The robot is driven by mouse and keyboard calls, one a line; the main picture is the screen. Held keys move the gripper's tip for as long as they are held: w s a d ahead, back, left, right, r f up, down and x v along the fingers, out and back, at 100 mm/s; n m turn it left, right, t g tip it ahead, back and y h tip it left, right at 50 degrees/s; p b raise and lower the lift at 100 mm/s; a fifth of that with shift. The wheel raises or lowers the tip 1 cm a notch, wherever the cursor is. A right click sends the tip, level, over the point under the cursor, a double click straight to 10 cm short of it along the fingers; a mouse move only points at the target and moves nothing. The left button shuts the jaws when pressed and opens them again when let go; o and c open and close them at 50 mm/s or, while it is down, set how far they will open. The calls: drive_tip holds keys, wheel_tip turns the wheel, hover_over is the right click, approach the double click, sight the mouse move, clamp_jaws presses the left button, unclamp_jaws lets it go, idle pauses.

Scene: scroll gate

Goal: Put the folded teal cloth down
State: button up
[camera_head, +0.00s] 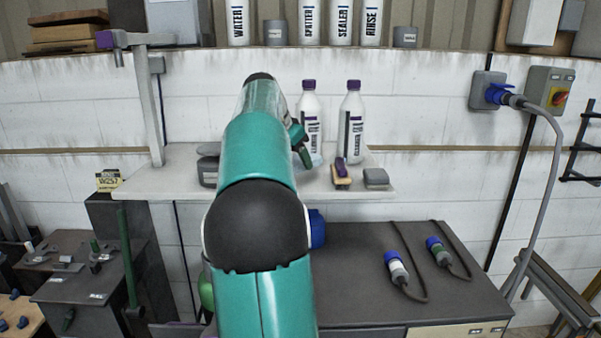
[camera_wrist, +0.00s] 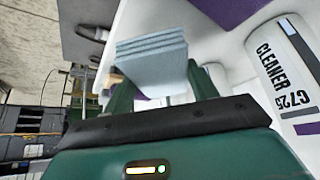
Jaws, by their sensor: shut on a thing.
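The folded teal cloth (camera_wrist: 152,66) shows in the wrist view as a pale blue-grey stack of several layers. It sits between the two dark green fingers of my gripper (camera_wrist: 157,82), which is shut on it. In the head view my gripper (camera_head: 303,148) shows only in part, in front of the bottles over the pale wall shelf (camera_head: 270,182). I cannot tell whether the cloth touches the shelf.
Two white cleaner bottles (camera_head: 350,125) with purple caps stand on the shelf close to my gripper; one label fills the wrist view's right side (camera_wrist: 280,65). A brush (camera_head: 341,175) and a grey block (camera_head: 376,178) lie at the shelf's right. A dark container (camera_head: 208,168) stands left.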

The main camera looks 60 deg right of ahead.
drive_tip(key=shift+s+d+f, duration=0.2)
drive_tip(key=shift+d+f, duration=0.2)
drive_tip(key=shift+f, duration=0.15)
drive_tip(key=f, duration=0.2)
drive_tip(key=shift+s+d+f, duration=0.1)
drive_tip(key=shift+d+f, duration=0.2)
drive_tip(key=shift+f, duration=0.45)
drive_tip(key=shift+f, duration=0.1)
drive_tip(key=o, duration=0.9)
drive_tip(key=shift+o, duration=0.2)
drive_tip(key=v, duration=1.2)
